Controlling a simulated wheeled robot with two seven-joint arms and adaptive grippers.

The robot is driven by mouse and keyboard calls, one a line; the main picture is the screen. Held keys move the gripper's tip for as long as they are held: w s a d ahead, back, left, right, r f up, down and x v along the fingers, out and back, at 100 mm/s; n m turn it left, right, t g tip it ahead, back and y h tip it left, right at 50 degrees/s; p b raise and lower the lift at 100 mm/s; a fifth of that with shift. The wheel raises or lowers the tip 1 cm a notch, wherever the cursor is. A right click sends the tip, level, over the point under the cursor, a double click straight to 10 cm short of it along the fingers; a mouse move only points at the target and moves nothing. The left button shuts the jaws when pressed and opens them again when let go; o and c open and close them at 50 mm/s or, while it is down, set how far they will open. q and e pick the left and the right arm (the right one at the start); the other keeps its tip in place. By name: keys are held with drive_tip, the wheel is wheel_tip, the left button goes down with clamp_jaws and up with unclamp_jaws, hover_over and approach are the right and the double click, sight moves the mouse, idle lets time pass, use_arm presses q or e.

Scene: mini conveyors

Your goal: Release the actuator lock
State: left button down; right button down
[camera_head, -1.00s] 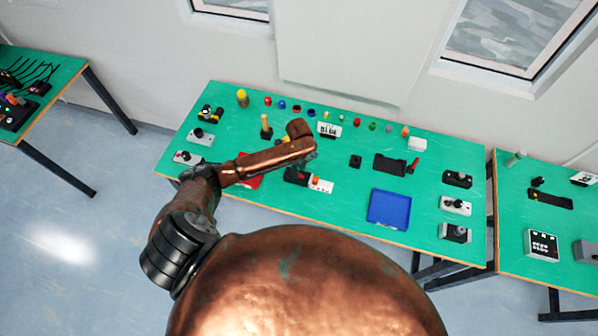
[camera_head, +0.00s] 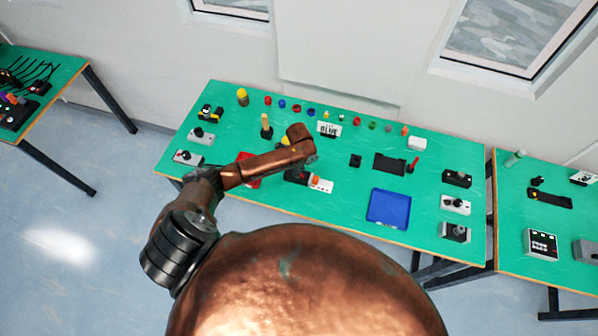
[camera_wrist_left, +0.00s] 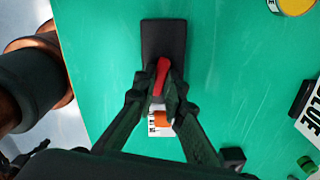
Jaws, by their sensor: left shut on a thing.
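The actuator is a black base (camera_wrist_left: 163,38) with a red lever (camera_wrist_left: 162,72), seen in the left wrist view. My left gripper (camera_wrist_left: 164,82) is shut on the red lever, one finger on each side of it. Beside the base is a white labelled block with an orange part (camera_wrist_left: 161,119), partly hidden by the fingers. In the head view the black base (camera_head: 296,176) and the white block (camera_head: 321,185) sit in the middle of the green table, and my left arm's wrist hides the lever and the fingers. My right gripper is not in view.
A blue tray (camera_head: 388,208) lies to the right on the green table. A red tray (camera_head: 248,172) is partly behind my left arm. Several small coloured parts line the back edge. Grey and black switch boxes stand at both table sides.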

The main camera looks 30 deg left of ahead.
use_arm(q)
drive_tip(key=shift+r+n+p, duration=0.15)
drive_tip(key=shift+n+p, duration=0.35)
drive_tip(key=shift+p, duration=0.25)
drive_tip(key=shift+w, duration=0.1)
drive_tip(key=c, duration=2)
unclamp_jaws()
